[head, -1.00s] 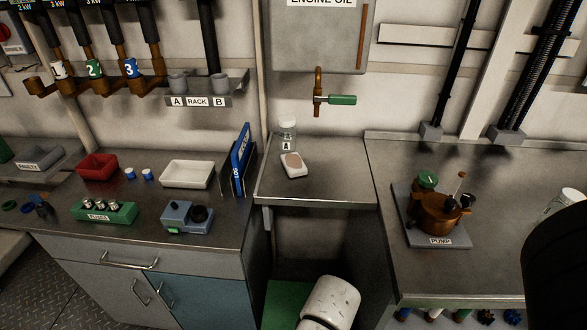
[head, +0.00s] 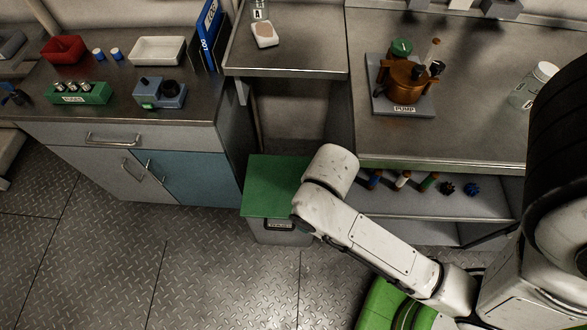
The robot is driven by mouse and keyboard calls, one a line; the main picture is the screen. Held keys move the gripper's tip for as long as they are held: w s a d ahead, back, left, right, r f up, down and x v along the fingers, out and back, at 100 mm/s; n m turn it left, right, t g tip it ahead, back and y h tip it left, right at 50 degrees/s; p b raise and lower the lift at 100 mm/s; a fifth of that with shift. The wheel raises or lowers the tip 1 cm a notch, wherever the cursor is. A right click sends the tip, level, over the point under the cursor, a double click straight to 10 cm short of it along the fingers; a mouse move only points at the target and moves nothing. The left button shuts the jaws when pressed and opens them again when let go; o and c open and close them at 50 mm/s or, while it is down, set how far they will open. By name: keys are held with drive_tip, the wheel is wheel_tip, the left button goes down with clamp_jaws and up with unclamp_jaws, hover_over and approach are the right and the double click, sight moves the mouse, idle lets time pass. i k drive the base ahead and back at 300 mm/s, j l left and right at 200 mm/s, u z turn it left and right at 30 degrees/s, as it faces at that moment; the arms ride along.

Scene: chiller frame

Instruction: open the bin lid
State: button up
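The bin (head: 266,234) is a grey box on the floor under the small middle shelf, between the blue-doored cabinet and the right bench. Its flat green lid (head: 268,180) lies closed on top. A dark label or handle shows on the bin's front, too small to read. My white arm reaches in from the lower right, and its bent links cover the right part of the lid and bin. My gripper is not visible, so I cannot tell where it is relative to the lid.
The cabinet's blue door (head: 188,178) stands left of the bin. The right bench's lower shelf (head: 440,199) holds several small parts. An orange-brown pump (head: 404,83) stands on the bench top. The metal floor (head: 130,235) in front is clear.

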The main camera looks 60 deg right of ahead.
sight(282, 191)
drive_tip(key=k+l+z, duration=0.2)
drive_tip(key=k, duration=0.9)
drive_tip(key=j, duration=0.1)
